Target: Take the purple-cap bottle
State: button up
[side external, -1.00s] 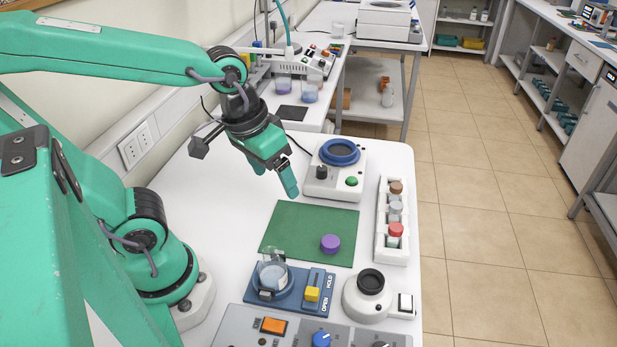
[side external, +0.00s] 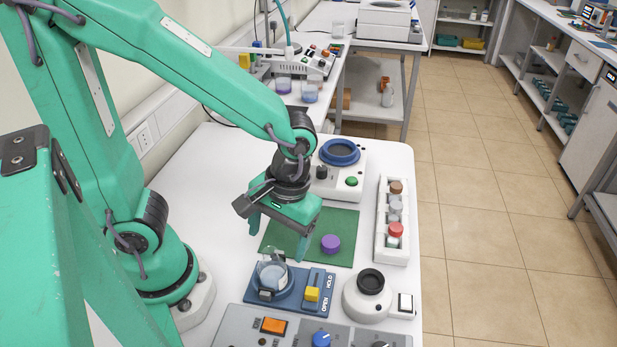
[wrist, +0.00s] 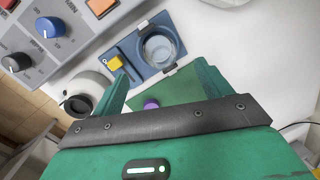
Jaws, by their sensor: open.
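The purple cap (side external: 331,243) of the bottle shows on the green mat (side external: 343,222); the body beneath it is hard to see from above. My gripper (side external: 278,237) is open and empty, pointing down over the left part of the mat, to the left of the purple cap and higher than it. In the wrist view the purple cap (wrist: 151,104) shows between my two spread fingers, partly hidden by the gripper's dark edge.
A blue holder (side external: 293,292) with a glass beaker (side external: 271,270) and yellow slider is in front of the mat. A white rack (side external: 381,247) of capped bottles stands right. A round grey device (side external: 368,298) is front right. A blue-ringed device (side external: 339,152) is behind.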

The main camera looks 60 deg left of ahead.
aim_at(275, 252)
jog(key=shift+s+a+f, duration=0.1)
jog(key=shift+s+f, duration=0.05)
jog(key=shift+f, duration=0.95)
jog(key=shift+s+a+f, duration=0.1)
jog(key=shift+s+f, duration=0.1)
jog(key=shift+f, duration=1.1)
jog(key=shift+s+f, duration=0.2)
jog(key=shift+f, duration=1.05)
jog(key=shift+c, duration=0.5)
jog(key=c, duration=1)
